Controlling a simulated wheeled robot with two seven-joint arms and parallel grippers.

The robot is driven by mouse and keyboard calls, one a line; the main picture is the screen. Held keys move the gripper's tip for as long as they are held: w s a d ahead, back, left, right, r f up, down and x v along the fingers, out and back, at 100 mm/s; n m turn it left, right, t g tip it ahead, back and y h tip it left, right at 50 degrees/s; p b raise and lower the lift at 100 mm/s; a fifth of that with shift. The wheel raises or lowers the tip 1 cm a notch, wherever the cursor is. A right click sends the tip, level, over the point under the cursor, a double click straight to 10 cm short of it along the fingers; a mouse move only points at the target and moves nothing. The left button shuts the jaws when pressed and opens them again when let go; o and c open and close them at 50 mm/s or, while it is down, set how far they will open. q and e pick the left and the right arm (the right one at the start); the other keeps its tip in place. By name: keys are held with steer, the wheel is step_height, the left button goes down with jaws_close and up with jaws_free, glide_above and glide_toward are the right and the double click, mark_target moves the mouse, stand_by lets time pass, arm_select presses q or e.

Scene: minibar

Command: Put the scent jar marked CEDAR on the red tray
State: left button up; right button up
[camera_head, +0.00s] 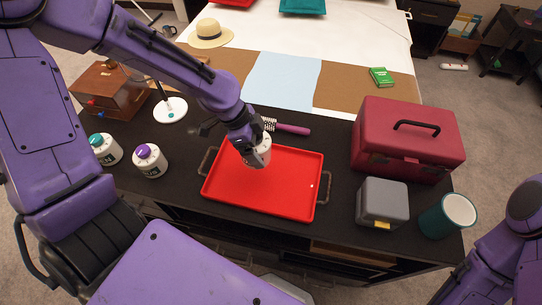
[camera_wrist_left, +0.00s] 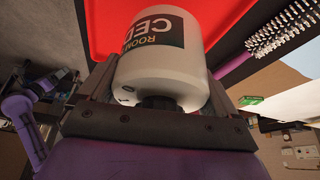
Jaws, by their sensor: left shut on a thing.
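The scent jar (camera_head: 262,152) is white with a dark label. In the left wrist view the jar (camera_wrist_left: 160,62) shows the letters "CED" upside down, the rest of the word being cut off. My left gripper (camera_head: 250,150) is shut on this jar, near its dark cap. It holds the jar over the back part of the red tray (camera_head: 265,190); I cannot tell whether the jar touches it. The tray (camera_wrist_left: 110,25) is otherwise empty. My right gripper is out of view; only part of that arm shows at the right edge.
Two more jars, with a purple lid (camera_head: 150,160) and a teal lid (camera_head: 105,149), stand left of the tray. A hairbrush (camera_head: 287,128) lies just behind it. A red toolbox (camera_head: 405,140), grey box (camera_head: 382,202) and teal cup (camera_head: 447,215) stand to the right.

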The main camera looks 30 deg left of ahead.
arm_select(q)
steer(key=w+f, duration=0.1)
steer(key=w+d+f, duration=0.1)
steer(key=f, duration=0.1)
steer(key=w+f, duration=0.2)
steer(key=shift+d+f, duration=0.2)
step_height(320, 180, down, 3)
steer(key=shift+d+r+p, duration=0.1)
steer(key=shift+r+p, duration=0.1)
steer(key=shift+p, duration=0.3)
steer(key=shift+w+f, duration=0.1)
steer(key=shift+f, duration=0.3)
steer(key=o, duration=0.8)
steer(key=shift+f, duration=0.1)
steer(key=shift+o, duration=0.2)
steer(key=v, duration=1.2)
steer(key=shift+b, duration=0.3)
